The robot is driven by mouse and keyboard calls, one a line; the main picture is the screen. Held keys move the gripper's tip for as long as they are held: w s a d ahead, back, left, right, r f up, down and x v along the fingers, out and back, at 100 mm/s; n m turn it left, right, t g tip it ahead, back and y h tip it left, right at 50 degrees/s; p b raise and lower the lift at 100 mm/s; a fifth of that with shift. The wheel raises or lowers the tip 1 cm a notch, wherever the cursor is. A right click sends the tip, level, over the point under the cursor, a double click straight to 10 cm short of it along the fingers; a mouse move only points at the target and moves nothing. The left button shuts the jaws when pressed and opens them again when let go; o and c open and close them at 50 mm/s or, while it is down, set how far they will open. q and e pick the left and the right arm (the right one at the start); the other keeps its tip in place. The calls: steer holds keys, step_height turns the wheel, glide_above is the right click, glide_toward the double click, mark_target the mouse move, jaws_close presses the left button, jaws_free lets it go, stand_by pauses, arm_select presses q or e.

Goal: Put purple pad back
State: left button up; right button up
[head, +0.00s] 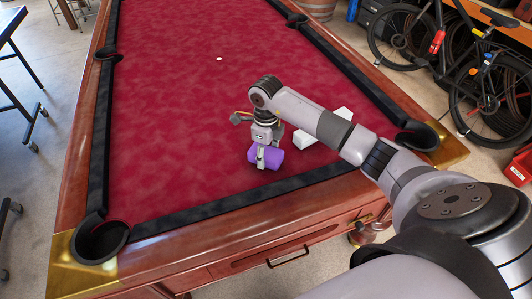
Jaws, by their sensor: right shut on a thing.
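The purple pad (256,155) is a small block at the near end of the red pool table (190,90), close to the near cushion. My right gripper (261,160) points down and is shut on the purple pad. One finger shows in front of the pad; the rest of the grip is partly hidden. I cannot tell whether the pad touches the cloth. My left gripper is not in view.
White blocks (305,139) lie just right of the gripper, partly behind my arm. A white ball (219,59) rests farther up the cloth. Corner pockets (100,240) and raised cushions edge the table. Bicycles (490,75) stand at the right. The table's left half is clear.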

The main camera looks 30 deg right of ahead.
mark_target(266, 151)
steer(key=shift+f, duration=0.3)
steer(key=o, duration=0.6)
steer(key=shift+f, duration=0.15)
steer(key=shift+c, duration=0.2)
steer(key=o, duration=0.5)
steer(key=shift+c, duration=0.2)
steer(key=shift+r, duration=0.35)
steer(key=shift+w+r, duration=0.1)
steer(key=shift+r, duration=0.25)
step_height(266, 151, up, 11)
steer(key=b, duration=0.2)
